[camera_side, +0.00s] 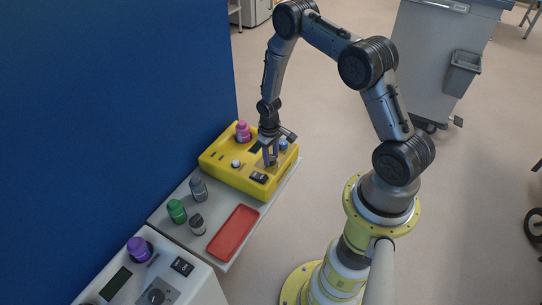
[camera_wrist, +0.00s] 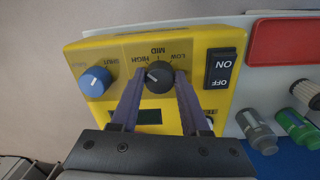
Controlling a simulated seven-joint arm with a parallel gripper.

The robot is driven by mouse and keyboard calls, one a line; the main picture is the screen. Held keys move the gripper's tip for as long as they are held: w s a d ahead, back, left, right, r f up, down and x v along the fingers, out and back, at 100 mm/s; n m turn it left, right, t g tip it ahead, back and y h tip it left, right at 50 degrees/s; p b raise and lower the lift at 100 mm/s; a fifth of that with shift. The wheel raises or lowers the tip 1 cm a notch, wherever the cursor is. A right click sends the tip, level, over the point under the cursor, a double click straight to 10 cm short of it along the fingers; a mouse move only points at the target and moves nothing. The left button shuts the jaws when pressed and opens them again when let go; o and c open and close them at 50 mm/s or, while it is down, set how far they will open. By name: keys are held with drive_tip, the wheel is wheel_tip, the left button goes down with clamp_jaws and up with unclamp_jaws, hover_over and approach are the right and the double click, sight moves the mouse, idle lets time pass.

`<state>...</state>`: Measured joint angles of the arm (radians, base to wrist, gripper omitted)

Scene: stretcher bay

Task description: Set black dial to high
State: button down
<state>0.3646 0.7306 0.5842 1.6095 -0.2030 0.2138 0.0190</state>
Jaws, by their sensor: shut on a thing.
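The yellow device (camera_side: 226,173) sits on a grey bench in the side view. In the wrist view its panel carries the black dial (camera_wrist: 160,76), with LOW, MID and HIGH printed around it. A pale mark on the dial's face appears to point left, on the HIGH side; its exact setting is hard to read. My gripper (camera_wrist: 160,84) is shut on the dial, one finger on each side. In the side view my gripper (camera_side: 270,161) reaches down to the device and hides the dial.
On the panel, a blue dial (camera_wrist: 95,81) is left of the black dial and an ON/OFF switch (camera_wrist: 221,68) right. A pink bottle (camera_side: 243,132) stands at the device's back. Several bottles and a red tray (camera_side: 232,234) share the bench. A blue wall (camera_side: 110,100) rises behind.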

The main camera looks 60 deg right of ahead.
drive_tip(key=shift+r, duration=0.1)
drive_tip(key=shift+c, duration=1.9)
unclamp_jaws()
wheel_tip(320, 180, up, 14)
drive_tip(key=shift+a, duration=0.3)
drive_tip(key=shift+w+a, duration=0.1)
